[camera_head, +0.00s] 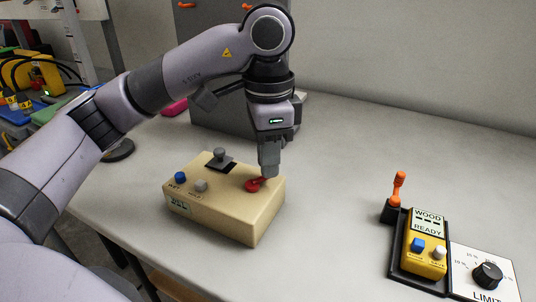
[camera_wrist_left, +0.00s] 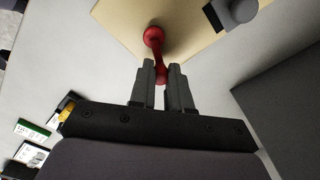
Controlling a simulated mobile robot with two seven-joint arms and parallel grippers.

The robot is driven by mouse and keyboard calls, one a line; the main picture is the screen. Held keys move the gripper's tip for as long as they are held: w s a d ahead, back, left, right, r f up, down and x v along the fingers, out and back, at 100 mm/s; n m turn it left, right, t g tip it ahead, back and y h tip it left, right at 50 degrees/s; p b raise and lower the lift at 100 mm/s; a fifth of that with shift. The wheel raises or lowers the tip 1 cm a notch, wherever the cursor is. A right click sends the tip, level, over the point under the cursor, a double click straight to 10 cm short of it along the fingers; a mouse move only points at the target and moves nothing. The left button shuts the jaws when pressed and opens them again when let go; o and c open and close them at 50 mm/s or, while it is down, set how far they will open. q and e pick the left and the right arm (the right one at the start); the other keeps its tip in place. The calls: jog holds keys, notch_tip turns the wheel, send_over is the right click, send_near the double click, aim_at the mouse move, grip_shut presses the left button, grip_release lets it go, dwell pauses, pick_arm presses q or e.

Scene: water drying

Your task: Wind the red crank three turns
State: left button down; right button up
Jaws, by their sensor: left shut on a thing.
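The red crank (camera_head: 256,184) sits on top of a beige box (camera_head: 225,208), toward its right end. In the left wrist view the crank (camera_wrist_left: 154,42) has a round hub and an arm running down to its far end between my fingers. My left gripper (camera_head: 268,170) points down over the box and is shut on the end of the crank. It also shows in the left wrist view (camera_wrist_left: 162,85), one finger on each side of the crank's end. The fingers hide part of that end. My right gripper is not in view.
The box also carries a blue button (camera_head: 180,177), a grey button (camera_head: 201,186) and a grey knob (camera_head: 219,154). A yellow wood meter (camera_head: 425,262), an orange-handled tool (camera_head: 398,187) and a limit dial (camera_head: 487,275) stand at right. A grey cabinet (camera_head: 215,120) stands behind. The table between is clear.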

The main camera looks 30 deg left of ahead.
pick_arm(q)
jog(key=c, duration=1.1)
grip_release()
jog(key=shift+r, duration=0.3)
notch_tip(320, 180, up, 6)
jog(key=p, duration=0.2)
jog(key=shift+p, duration=0.3)
jog(key=shift+r, duration=0.35)
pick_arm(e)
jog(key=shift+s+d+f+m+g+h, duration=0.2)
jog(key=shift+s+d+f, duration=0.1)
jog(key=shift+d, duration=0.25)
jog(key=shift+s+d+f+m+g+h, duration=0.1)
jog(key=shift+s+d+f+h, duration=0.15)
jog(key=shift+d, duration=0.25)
